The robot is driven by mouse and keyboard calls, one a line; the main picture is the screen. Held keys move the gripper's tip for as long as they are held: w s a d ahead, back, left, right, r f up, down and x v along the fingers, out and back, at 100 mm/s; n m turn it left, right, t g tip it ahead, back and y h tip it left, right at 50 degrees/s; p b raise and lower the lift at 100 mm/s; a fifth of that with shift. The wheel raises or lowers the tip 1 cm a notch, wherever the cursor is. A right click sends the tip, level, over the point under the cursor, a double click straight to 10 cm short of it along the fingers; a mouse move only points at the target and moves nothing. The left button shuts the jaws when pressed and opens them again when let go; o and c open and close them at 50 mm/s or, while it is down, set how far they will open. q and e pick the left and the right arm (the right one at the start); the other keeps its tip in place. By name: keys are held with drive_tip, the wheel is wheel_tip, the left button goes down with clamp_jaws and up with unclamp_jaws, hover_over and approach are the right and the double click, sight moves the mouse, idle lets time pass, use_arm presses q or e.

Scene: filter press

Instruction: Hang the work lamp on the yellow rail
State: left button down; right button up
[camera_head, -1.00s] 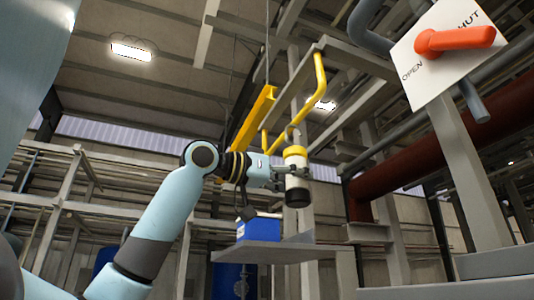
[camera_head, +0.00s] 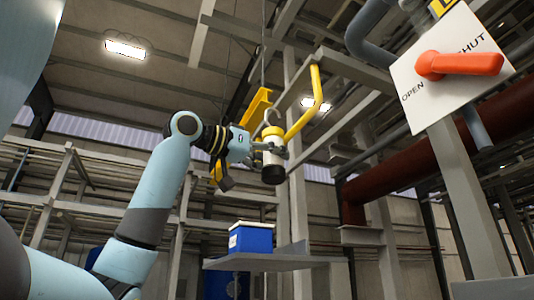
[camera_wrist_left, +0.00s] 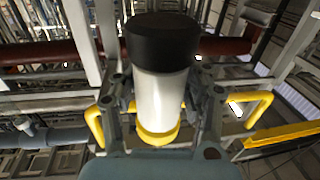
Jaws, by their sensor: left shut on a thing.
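The work lamp (camera_head: 271,158) has a white body, a black end and a yellow top with a grey hook. In the head view it is held upright, black end down, with the hook up near the yellow rail (camera_head: 316,105). I cannot tell whether hook and rail touch. My left gripper (camera_head: 268,148) is shut around the lamp's white body. In the left wrist view the lamp (camera_wrist_left: 161,95) sits between both fingers, and yellow bar parts show on both sides behind it. My right gripper is out of view.
A blue box with a white lid (camera_head: 251,238) stands on a grey shelf (camera_head: 290,262) below the lamp. A yellow beam (camera_head: 256,107) hangs behind the gripper. A white panel with a red-orange lever (camera_head: 455,64) is at the upper right.

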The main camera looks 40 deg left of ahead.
sight(268, 165)
use_arm(q)
drive_tip(key=w+d+f+p, duration=0.1)
drive_tip(key=w+d+f, duration=0.1)
drive_tip(key=w, duration=0.4)
drive_tip(key=shift+d+f, duration=0.25)
drive_tip(key=shift+f, duration=0.1)
idle(0.5)
drive_tip(key=c, duration=0.5)
unclamp_jaws()
drive_tip(key=shift+c, duration=0.2)
drive_tip(key=v, duration=0.6)
drive_tip(key=shift+s+a, duration=0.2)
drive_tip(key=shift+s, duration=0.05)
drive_tip(key=shift+s+d, duration=0.1)
drive_tip(key=shift+s, duration=0.35)
